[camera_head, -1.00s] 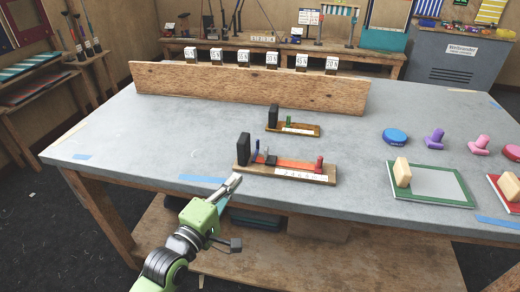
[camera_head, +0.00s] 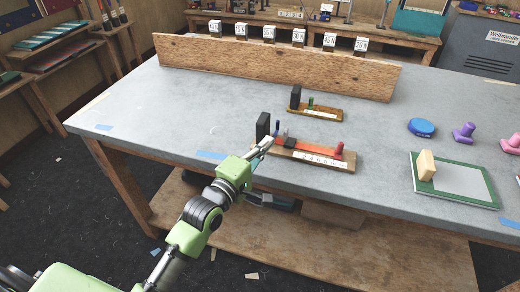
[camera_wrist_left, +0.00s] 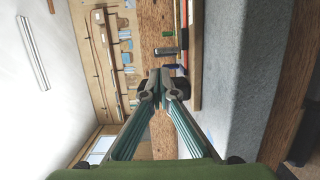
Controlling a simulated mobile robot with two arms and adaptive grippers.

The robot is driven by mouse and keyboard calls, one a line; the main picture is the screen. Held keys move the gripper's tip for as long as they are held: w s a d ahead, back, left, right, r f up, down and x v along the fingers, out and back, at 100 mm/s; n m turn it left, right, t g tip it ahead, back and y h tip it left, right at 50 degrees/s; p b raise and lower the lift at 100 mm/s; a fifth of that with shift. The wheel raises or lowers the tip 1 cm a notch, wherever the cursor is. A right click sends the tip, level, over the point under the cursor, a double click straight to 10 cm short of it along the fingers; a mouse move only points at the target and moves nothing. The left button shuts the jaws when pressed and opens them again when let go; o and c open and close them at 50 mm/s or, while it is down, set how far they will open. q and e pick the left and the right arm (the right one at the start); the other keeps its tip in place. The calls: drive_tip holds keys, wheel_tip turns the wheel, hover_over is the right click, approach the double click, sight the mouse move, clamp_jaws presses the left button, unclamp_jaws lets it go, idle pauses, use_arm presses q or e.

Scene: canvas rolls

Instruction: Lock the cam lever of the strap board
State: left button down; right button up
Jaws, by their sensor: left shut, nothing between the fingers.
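The strap board (camera_head: 318,161) lies near the front edge of the grey table. It is a wooden board with a red strap (camera_head: 313,150), a white scale strip, a black block (camera_head: 263,126) at its left end, a small blue lever (camera_head: 277,127), a dark clamp piece (camera_head: 289,142) and a red post (camera_head: 339,148) at its right end. My left gripper (camera_head: 268,143) is shut and empty at the board's left end, close to the lever; contact cannot be told. It also shows shut in the left wrist view (camera_wrist_left: 162,88), with a blue part (camera_wrist_left: 173,69) just beyond the fingertips. My right gripper is out of view.
A smaller board (camera_head: 318,114) with a black block and green peg lies behind. A wooden barrier (camera_head: 275,70) crosses the table's back. A blue disc (camera_head: 421,127), purple knob (camera_head: 464,132) and green-rimmed tray (camera_head: 455,200) stand right.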

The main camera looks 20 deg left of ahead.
sight(286, 135)
use_arm(q)
drive_tip(key=x, duration=0.5)
idle(0.3)
drive_tip(key=shift+d+r+m+p, duration=0.1)
drive_tip(key=shift+m+p, duration=0.3)
drive_tip(key=shift+p, duration=0.4)
